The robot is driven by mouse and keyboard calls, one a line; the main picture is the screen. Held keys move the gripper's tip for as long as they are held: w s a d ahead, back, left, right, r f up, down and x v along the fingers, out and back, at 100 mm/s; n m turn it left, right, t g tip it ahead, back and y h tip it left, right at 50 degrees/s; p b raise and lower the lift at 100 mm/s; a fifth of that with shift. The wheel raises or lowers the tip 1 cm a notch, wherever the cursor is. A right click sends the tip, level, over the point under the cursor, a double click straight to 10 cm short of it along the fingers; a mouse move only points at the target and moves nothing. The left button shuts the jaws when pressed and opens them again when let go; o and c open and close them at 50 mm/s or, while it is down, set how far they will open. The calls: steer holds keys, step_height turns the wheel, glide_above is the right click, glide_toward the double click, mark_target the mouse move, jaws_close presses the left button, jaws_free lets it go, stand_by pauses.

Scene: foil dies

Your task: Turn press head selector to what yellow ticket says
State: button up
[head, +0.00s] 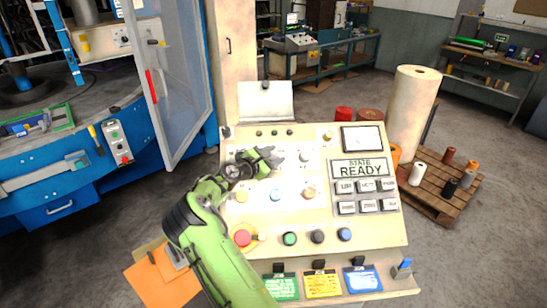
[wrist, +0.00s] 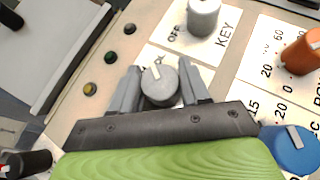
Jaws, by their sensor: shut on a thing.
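My gripper (head: 268,158) is over the upper left of the sloped control panel (head: 375,233). In the wrist view its two grey fingers (wrist: 160,92) are closed around a round grey knob (wrist: 160,84). The knob's white pointer line leans up and slightly left in that view. A white label behind the knob is mostly hidden, so I cannot read its name or positions. In the head view my gripper hides this knob. The yellow ticket (head: 322,284) hangs on the panel's lower front between a green ticket (head: 281,287) and a blue ticket (head: 362,279). Its writing is too small to read.
Near my gripper stand a light grey knob (wrist: 204,14) labelled OFF and KEY, an orange knob (wrist: 301,52) and a blue knob (wrist: 289,148). A red button (head: 242,238) is lower left. An open cabinet door (head: 175,80) stands left.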

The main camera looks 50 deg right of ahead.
steer(key=shift+m+g, duration=0.6)
steer(key=o, duration=1)
steer(key=a+r, duration=0.1)
steer(key=a, duration=0.4)
steer(key=a+r+b, duration=0.1)
steer(key=a, duration=0.4)
steer(key=a+r, duration=0.1)
steer(key=a, duration=0.4)
steer(key=shift+s+a+r, duration=0.1)
steer(key=shift+a+r, duration=0.05)
steer(key=shift+r, duration=0.15)
steer(key=shift+s+y, duration=0.1)
steer(key=shift+y, duration=0.2)
